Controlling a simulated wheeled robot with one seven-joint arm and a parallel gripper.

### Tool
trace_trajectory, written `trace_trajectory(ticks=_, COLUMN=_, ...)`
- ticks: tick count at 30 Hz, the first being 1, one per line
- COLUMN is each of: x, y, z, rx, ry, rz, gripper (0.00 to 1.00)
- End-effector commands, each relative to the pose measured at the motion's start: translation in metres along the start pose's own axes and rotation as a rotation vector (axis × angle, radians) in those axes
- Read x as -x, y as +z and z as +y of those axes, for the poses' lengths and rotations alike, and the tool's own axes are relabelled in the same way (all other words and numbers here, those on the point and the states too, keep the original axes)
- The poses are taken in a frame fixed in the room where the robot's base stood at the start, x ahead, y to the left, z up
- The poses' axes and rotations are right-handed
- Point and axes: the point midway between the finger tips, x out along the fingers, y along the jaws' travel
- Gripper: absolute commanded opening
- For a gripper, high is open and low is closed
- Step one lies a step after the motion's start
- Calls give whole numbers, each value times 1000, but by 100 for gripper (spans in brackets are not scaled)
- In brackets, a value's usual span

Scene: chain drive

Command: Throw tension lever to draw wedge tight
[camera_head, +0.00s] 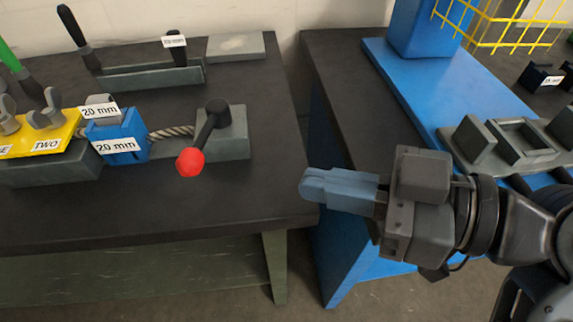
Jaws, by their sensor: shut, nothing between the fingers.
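The tension lever (209,131) is a dark arm with a red ball knob at its lower front end. It is mounted on a grey block (235,146) near the right end of the dark bench. A twisted cable (172,132) runs from the lever's block left to a blue wedge block (119,141) labelled "20 mm". My gripper (308,185) is shut and empty. It points left, to the right of the red knob and apart from it, in front of the gap between the benches.
A yellow plate (43,140) with grey wing nuts lies left of the blue block. A grey rack (150,78) stands behind. At right is a blue machine base (440,90) with grey fixtures and a yellow mesh guard (505,25). The bench front (150,215) is clear.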

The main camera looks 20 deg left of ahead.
Motion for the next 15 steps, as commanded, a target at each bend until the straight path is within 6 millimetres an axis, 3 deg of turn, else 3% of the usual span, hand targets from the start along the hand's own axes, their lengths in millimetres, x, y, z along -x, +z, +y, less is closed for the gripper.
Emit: trace_trajectory(ticks=15, x=-97, y=-1, z=-1, rx=0, ry=-5, rz=-1, gripper=0)
